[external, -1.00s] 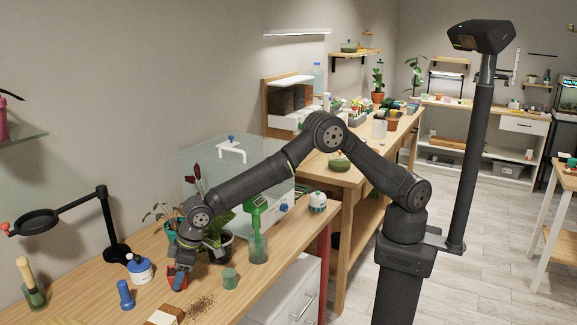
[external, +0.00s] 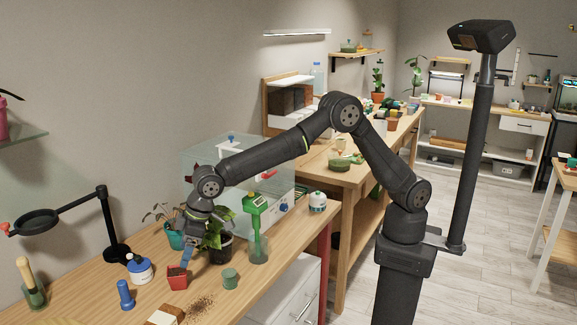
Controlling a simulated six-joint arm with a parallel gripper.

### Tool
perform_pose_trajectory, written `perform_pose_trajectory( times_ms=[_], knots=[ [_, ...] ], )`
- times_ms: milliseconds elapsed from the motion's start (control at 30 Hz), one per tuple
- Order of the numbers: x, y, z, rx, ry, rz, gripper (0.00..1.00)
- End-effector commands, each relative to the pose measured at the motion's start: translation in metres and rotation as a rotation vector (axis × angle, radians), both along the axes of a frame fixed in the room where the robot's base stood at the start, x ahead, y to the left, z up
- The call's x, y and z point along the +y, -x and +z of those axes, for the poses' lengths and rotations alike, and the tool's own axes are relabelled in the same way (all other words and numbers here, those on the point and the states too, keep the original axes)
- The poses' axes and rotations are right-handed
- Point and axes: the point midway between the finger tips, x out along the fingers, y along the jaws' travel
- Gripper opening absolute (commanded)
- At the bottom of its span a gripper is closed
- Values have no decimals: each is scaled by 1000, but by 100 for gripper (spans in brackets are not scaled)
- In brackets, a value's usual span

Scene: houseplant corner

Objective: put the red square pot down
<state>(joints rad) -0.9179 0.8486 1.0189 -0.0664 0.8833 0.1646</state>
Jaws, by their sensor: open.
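The red square pot (external: 177,280) stands on the wooden bench (external: 216,296) in the external view, between the blue cylinder and the dark plant pot. My gripper (external: 187,258) is open just above the pot, with its fingers pointing down. It appears clear of the pot's body, though whether a fingertip still touches the rim is too small to tell. The pot looks upright.
A blue cylinder (external: 125,295), a blue-and-white bottle (external: 139,270) and a green cup (external: 230,278) stand nearby. A dark plant pot (external: 219,250) is close behind my gripper. Spilled soil (external: 200,307) lies in front. A magnifier stand (external: 112,230) is at left.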

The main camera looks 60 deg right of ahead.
Motion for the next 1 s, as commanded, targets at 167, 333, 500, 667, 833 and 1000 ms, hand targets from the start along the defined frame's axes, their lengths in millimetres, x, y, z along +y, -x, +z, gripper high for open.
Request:
perform_pose_trajectory(
  times_ms=[167,333,500,667,833,1000],
  knots=[
    [-7,7,23,0,0,0,72],
    [-9,9,30,1,1,0,72],
    [-9,9,31,1,1,0,72],
    [-9,9,29,1,1,0,72],
    [-5,5,16,2,2,0,72],
    [3,-3,-12,2,3,0,72]
  ],
)
